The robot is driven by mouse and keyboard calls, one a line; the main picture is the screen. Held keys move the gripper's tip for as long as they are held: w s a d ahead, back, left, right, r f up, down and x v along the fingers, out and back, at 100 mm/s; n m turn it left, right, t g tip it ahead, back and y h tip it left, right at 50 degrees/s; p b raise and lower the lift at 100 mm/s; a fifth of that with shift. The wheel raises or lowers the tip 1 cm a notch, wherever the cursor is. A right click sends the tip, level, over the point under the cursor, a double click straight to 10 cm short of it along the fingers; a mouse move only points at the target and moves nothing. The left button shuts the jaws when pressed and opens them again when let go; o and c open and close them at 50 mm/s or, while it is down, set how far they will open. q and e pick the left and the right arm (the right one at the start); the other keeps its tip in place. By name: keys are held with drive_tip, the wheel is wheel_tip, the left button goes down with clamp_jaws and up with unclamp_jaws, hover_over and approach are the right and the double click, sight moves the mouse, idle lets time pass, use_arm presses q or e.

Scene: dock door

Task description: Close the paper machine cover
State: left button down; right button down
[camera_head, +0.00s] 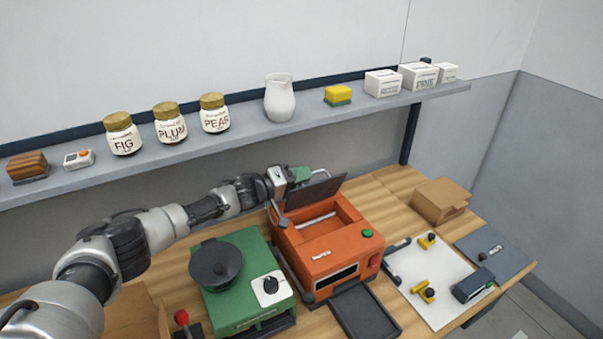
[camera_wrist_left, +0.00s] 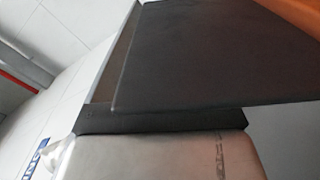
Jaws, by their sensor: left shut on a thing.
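The orange paper machine (camera_head: 328,243) stands on the wooden workbench with its top bay open and a pale roller bar inside. Its dark cover (camera_head: 318,190) is tilted up at the rear of the machine. My left gripper (camera_head: 285,187) is at the cover's left edge and is shut on it; the fingertips are partly hidden. In the left wrist view the dark cover (camera_wrist_left: 215,55) fills the upper right, close to the gripper's dark finger (camera_wrist_left: 165,122). My right gripper is not in view.
A green machine (camera_head: 240,285) with a round black top stands left of the orange one. A dark tray (camera_head: 363,308) lies in front. A white board (camera_head: 435,280) with yellow-and-black parts and a cardboard box (camera_head: 440,200) are at right. A shelf (camera_head: 250,116) with jars runs above.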

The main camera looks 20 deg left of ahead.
use_arm(q)
drive_tip(key=shift+a, duration=0.15)
drive_tip(key=c, duration=1.4)
unclamp_jaws()
drive_tip(key=shift+a, duration=0.1)
drive_tip(key=shift+o, duration=1)
drive_tip(key=shift+w+f, duration=0.1)
drive_tip(key=shift+w, duration=0.05)
drive_tip(key=shift+s+a, duration=0.1)
drive_tip(key=shift+s, duration=0.15)
drive_tip(key=b+v, duration=0.3)
drive_tip(key=v, duration=0.7)
drive_tip(key=shift+a, duration=0.2)
drive_tip(key=shift+s+f, duration=0.1)
drive_tip(key=shift+s, duration=0.05)
